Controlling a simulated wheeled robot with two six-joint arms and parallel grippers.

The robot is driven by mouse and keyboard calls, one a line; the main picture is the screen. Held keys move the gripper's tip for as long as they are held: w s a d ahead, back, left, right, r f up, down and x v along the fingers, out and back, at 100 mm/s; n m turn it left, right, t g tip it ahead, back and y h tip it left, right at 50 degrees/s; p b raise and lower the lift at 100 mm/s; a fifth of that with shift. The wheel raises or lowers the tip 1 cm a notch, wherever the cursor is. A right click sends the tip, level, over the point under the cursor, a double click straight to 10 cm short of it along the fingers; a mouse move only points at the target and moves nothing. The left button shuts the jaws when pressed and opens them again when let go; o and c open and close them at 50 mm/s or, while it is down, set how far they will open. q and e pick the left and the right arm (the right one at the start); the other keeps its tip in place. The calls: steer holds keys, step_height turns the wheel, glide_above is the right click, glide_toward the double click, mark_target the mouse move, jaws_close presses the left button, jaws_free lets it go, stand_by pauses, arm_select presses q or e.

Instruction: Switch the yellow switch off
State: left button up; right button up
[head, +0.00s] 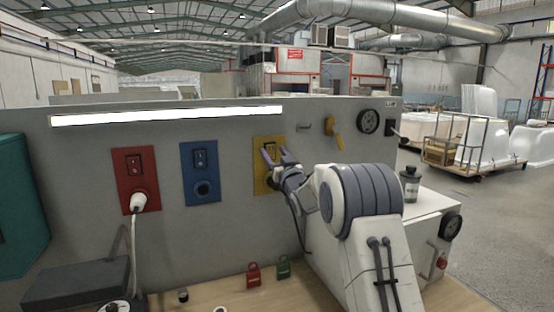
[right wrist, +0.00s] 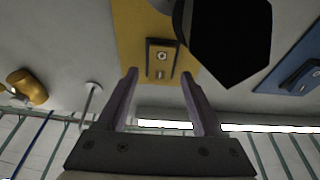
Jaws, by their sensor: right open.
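The yellow panel (head: 259,145) is on the grey wall, with its dark-framed yellow switch (head: 270,147) in the upper part. My right gripper (head: 274,154) is in front of this panel with its two purple fingers apart and nothing between them. In the right wrist view, which is upside down, the switch (right wrist: 162,60) appears between and just beyond the open fingertips (right wrist: 159,73). I cannot tell whether the fingers touch the panel. The lower part of the yellow panel is partly hidden by the gripper. My left gripper is not in view.
A blue panel (head: 200,187) and a red panel (head: 124,192) with a white plug (head: 139,203) are left of the yellow one. A yellow handle (head: 335,132) is to its right. Red (head: 253,275) and green (head: 284,267) padlocks are on the bench below.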

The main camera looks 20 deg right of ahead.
steer(key=b+v, duration=0.4)
steer(key=v, duration=0.6)
steer(key=shift+b, duration=0.35)
